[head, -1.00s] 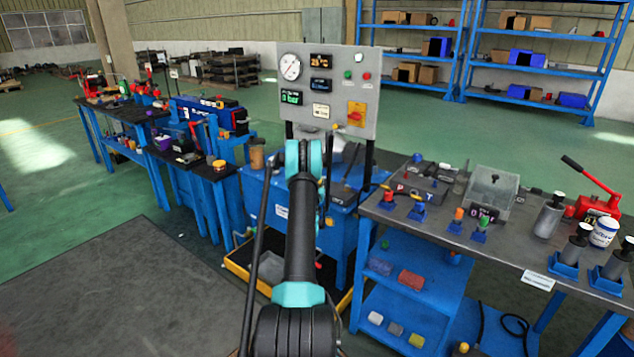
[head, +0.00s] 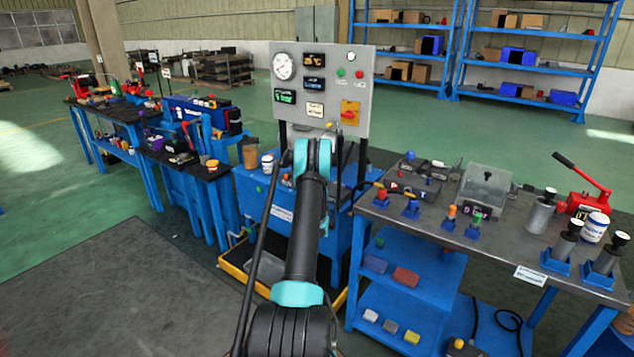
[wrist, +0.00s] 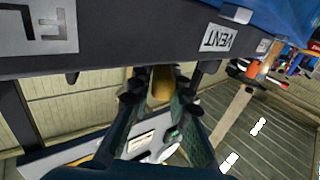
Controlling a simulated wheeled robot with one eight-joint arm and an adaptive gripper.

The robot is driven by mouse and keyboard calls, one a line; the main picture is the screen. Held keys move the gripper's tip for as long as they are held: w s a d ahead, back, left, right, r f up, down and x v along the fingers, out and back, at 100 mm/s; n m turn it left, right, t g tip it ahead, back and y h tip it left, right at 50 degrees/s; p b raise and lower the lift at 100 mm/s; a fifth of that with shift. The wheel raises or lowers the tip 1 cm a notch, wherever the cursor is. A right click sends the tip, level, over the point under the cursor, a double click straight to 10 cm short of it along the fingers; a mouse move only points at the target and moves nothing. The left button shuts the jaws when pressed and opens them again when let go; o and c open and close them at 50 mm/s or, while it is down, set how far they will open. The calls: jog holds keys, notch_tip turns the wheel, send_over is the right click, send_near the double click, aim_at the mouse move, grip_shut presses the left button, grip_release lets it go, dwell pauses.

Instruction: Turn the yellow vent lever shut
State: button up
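The yellow vent lever (wrist: 163,86) shows in the wrist view, between the two fingers of my gripper (wrist: 160,88). The fingers stand apart on either side of it, with narrow gaps seeming to remain. Whether either finger touches it is unclear. A white VENT label (wrist: 217,38) is on the dark bar just beyond and to the right of the lever. In the head view my own arm hides the gripper, and I cannot make out the lever there.
A grey gauge panel (head: 348,92) stands behind my arm on a blue stand. To the right is a workbench (head: 500,246) with a red hand pump (head: 590,200) and several cylinders. A dark bar (wrist: 60,69) crosses the wrist view close to the fingers. Open floor lies at the front left.

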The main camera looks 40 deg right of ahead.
jog(key=o, duration=0.4)
jog(key=shift+v, duration=3.75)
